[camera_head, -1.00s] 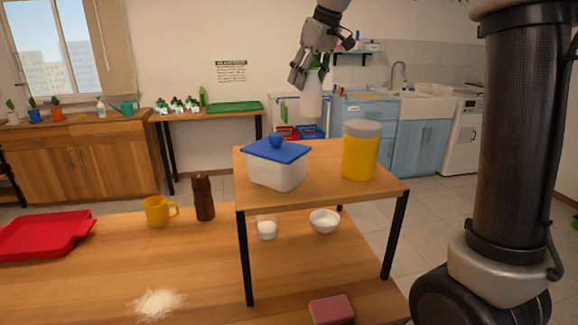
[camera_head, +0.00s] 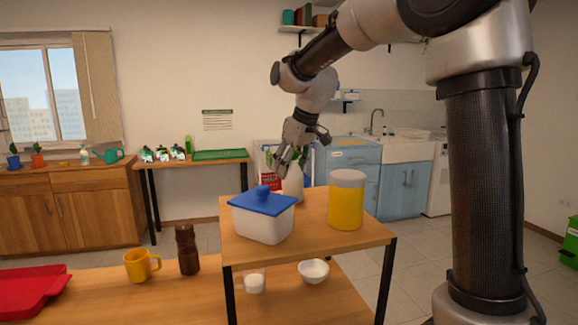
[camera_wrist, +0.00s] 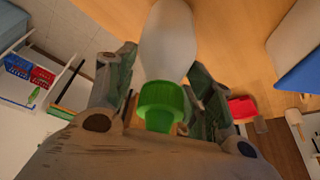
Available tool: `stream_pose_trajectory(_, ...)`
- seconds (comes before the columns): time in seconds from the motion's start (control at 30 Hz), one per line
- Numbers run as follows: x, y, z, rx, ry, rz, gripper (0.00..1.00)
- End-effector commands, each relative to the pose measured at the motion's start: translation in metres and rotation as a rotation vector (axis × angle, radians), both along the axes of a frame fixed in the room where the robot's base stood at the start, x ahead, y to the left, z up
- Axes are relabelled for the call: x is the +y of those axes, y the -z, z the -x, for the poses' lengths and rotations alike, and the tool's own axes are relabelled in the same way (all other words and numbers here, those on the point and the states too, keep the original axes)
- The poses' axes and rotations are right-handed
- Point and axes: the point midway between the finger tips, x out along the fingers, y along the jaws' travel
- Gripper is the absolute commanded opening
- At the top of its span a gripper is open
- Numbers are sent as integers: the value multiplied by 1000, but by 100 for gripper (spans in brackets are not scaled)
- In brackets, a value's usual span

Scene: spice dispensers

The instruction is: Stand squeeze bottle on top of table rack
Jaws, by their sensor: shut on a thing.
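The squeeze bottle is white with a green cap. In the head view the squeeze bottle (camera_head: 293,185) is upright behind the blue-lidded box, at the back of the table rack (camera_head: 305,237). My gripper (camera_head: 290,165) is shut around its top from above. In the wrist view the green cap (camera_wrist: 160,103) sits between my fingers, and the white body (camera_wrist: 167,40) extends down toward the wooden rack top. The bottle's base is hidden behind the box in the head view, so I cannot tell whether it touches the rack.
A white box with a blue lid (camera_head: 263,216) and a yellow jar with a grey lid (camera_head: 346,200) stand on the rack, close to the bottle. Under the rack are a white bowl (camera_head: 313,270) and a small glass (camera_head: 254,281). A brown bottle (camera_head: 187,250) and yellow mug (camera_head: 140,265) stand left.

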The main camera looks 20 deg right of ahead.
Motion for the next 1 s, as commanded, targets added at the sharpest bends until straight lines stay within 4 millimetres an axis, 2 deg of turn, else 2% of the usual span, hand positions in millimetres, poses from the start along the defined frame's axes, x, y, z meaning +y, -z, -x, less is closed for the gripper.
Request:
stream_pose_trajectory(0.13,0,2,0,0,0,0,22)
stream_pose_trajectory(0.17,0,2,0,0,0,0,54)
stream_pose_trajectory(0.27,0,2,0,0,0,0,73)
stream_pose_trajectory(0.67,0,-2,0,-1,0,-1,74)
stream_pose_trajectory(0.77,-3,-15,4,-4,0,-1,74)
stream_pose_trajectory(1.0,-14,-64,21,-5,2,-1,74)
